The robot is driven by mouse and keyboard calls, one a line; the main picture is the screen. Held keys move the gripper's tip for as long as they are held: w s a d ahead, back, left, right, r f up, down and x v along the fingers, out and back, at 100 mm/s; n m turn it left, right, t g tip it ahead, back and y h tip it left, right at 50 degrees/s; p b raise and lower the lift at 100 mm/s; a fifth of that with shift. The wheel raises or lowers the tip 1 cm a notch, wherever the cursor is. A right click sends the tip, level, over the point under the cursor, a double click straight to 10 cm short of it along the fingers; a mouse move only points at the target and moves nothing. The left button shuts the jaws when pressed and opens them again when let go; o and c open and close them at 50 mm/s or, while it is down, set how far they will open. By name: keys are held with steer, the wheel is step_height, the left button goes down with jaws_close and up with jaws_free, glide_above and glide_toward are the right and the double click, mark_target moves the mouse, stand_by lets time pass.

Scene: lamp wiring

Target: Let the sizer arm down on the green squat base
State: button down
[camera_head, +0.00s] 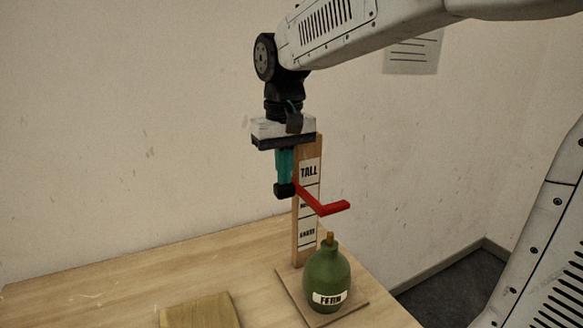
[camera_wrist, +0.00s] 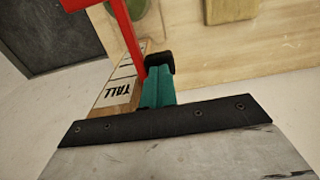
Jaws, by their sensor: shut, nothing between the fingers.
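The red sizer arm (camera_head: 322,208) sticks out from the wooden post (camera_head: 298,240), just below the TALL label, and its bent end points right. The green base (camera_head: 328,279) is a rounded bottle shape marked FERN, with a small brown stem on top. It stands upright below the red arm, with a visible gap between them. My gripper (camera_head: 284,190) points down with shut, empty teal fingers and black tips, at the left of the red arm's post end. In the wrist view the red arm (camera_wrist: 127,38) passes close beside my gripper (camera_wrist: 160,70); I cannot tell whether they touch.
The post and base stand on a thin wooden board (camera_head: 350,301) on the wooden table (camera_head: 120,275). A yellowish wooden block (camera_head: 200,311) lies at the front, left of the board. A wall is behind; the table's left side is clear.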

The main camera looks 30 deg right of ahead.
steer(key=shift+r, duration=0.1)
step_height(320, 180, up, 10)
steer(key=shift+r, duration=0.15)
stand_by(0.5)
steer(key=s+d+f, duration=0.1)
steer(key=s+f, duration=0.7)
steer(key=s, duration=0.3)
steer(key=s+d+f+t, duration=0.1)
steer(key=s+d+f, duration=0.1)
steer(key=s+f, duration=0.7)
steer(key=shift+s, duration=1)
stand_by(0.6)
